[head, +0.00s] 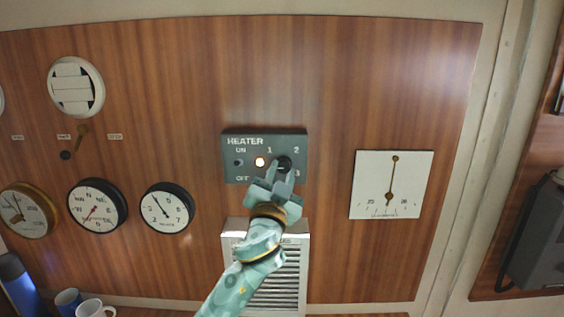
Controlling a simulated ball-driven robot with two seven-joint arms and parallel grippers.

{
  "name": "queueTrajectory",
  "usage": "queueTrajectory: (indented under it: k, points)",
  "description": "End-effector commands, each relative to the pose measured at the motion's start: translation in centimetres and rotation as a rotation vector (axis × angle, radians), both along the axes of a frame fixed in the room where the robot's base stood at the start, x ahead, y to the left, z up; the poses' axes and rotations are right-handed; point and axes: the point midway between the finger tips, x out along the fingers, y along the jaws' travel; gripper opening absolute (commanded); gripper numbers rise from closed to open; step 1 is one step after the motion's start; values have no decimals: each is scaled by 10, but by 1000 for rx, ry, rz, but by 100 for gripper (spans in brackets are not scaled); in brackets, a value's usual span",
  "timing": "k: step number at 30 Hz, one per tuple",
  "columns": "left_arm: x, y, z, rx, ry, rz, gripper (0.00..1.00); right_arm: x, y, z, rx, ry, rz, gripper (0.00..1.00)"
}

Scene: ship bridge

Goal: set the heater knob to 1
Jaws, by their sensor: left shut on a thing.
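The heater panel (230,172) is a dark plate on the wooden wall, marked HEATER, with ON and OFF at its left and 1, 2 and 3 around a knob at its right. The black heater knob (285,163) is partly hidden by my gripper, and I cannot tell which number it points to. A lamp (260,162) between the switch (239,163) and the knob glows. My left gripper (283,171) reaches up from below and is shut on the knob. My right gripper is not in view.
A white louvred vent (292,285) is below the panel, partly behind my arm. A white inclinometer (410,190) hangs to the right. Round gauges (167,208) line the wall at left. A blue bottle (14,280) and mugs (90,308) stand at lower left.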

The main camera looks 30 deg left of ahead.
Motion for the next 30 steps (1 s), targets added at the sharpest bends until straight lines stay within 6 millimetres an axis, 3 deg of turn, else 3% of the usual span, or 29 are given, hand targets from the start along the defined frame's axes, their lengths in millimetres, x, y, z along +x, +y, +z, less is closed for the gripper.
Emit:
queueTrajectory:
  k: [1, 15, 21, 30]
  points:
    - [0, 1, 7, 38, 25, 1, 6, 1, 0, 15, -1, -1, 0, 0]
    - [-2, 4, 11, 418, 257, -1, 6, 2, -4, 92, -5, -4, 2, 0]
    - [-3, 4, 11, 563, 343, 0, 6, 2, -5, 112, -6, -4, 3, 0]
    - [-3, 5, 9, 714, 435, 1, 6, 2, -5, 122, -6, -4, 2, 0]
